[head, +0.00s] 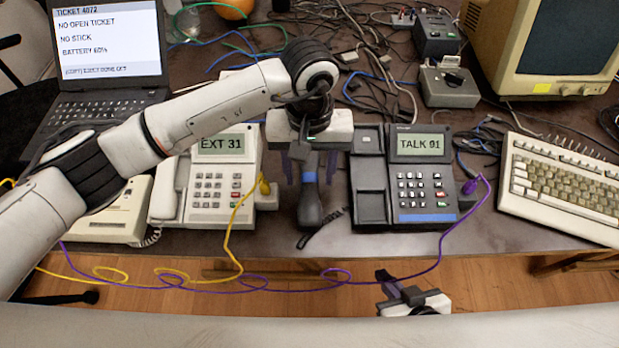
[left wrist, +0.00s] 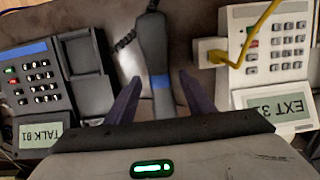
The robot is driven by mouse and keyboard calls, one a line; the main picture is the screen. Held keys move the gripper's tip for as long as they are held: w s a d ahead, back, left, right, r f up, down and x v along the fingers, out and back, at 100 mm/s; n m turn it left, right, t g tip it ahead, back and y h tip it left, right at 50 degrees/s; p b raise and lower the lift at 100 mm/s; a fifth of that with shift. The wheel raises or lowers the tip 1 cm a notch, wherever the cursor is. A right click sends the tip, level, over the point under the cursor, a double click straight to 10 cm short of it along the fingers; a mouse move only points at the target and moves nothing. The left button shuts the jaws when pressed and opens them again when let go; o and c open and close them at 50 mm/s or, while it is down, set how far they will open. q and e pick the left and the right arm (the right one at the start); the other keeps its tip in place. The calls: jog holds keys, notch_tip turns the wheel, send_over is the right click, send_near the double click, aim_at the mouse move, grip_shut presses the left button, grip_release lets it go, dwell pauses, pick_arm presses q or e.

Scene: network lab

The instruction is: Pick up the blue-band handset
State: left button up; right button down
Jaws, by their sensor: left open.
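The blue-band handset (head: 311,207) is dark grey with a blue band. It lies on the table between the two desk phones, and its coiled cord shows beside its near end. In the left wrist view the handset (left wrist: 153,48) shows its blue band between the fingers. My left gripper (head: 310,172) is over the handset, pointing down and open. Its fingers are on either side of the band, with gaps to it; I cannot tell the remaining height. The gripper hides the handset's far end. My right gripper (head: 396,290) is low beyond the table's front edge; its jaws are unclear.
A dark phone (head: 422,180) reading TALK 91, its cradle empty, stands close on the right. A pale phone (head: 222,180) reading EXT 31 stands on the left. Yellow (head: 232,225) and purple (head: 440,240) cables loop along the front edge. A keyboard (head: 560,185) lies right.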

pick_arm(q)
grip_shut()
